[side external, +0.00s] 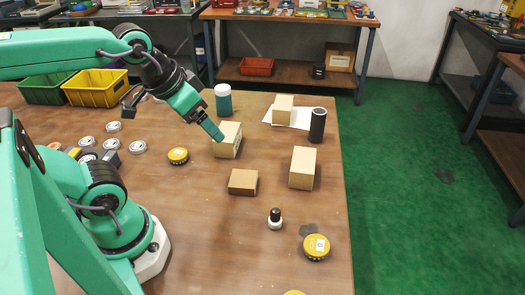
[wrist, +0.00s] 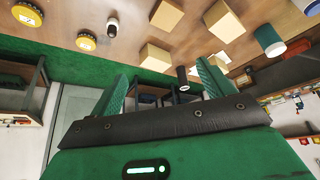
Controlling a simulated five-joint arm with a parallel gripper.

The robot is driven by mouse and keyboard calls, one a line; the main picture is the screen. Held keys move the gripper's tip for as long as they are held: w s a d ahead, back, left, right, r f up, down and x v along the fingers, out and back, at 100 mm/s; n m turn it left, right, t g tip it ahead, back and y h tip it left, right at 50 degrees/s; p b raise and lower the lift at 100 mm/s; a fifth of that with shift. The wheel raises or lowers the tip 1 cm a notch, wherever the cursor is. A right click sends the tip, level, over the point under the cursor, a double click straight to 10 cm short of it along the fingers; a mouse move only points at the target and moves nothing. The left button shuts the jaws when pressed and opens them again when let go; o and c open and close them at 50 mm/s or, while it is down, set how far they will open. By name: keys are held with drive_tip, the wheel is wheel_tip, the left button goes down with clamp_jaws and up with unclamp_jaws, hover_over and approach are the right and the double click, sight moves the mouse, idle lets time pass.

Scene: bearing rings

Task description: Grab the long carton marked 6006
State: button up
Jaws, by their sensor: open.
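Several plain cartons stand on the brown table, and no 6006 marking is readable on any. A tall tan carton (side external: 302,168) stands right of centre; it also shows in the wrist view (wrist: 155,56). Another tan carton (side external: 229,141) is by my gripper (side external: 219,137), also in the wrist view (wrist: 223,20). A low brown carton (side external: 243,182) lies in front of it. A further carton (side external: 283,108) stands at the back on white paper. My gripper also shows in the wrist view (wrist: 165,82), with its two green fingers apart and nothing between them.
A dark cylinder (side external: 317,125) and a teal jar (side external: 223,99) stand near the back cartons. A small black-and-white bottle (side external: 275,219) and yellow tins (side external: 316,247) are in front. Green (side external: 44,87) and yellow bins (side external: 96,88) sit back left.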

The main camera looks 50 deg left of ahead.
drive_tip(key=shift+o, duration=0.5)
drive_tip(key=n+g, duration=0.6)
drive_tip(key=n, duration=0.2)
hover_over(305, 159)
wheel_tip(305, 159, down, 16)
drive_tip(key=shift+a+r, duration=0.1)
drive_tip(key=shift+r, duration=0.1)
drive_tip(key=shift+w+f, duration=0.15)
drive_tip(key=shift+f, duration=0.15)
drive_tip(key=shift+f, duration=0.1)
drive_tip(key=shift+f, duration=1.2)
drive_tip(key=shift+f, duration=0.15)
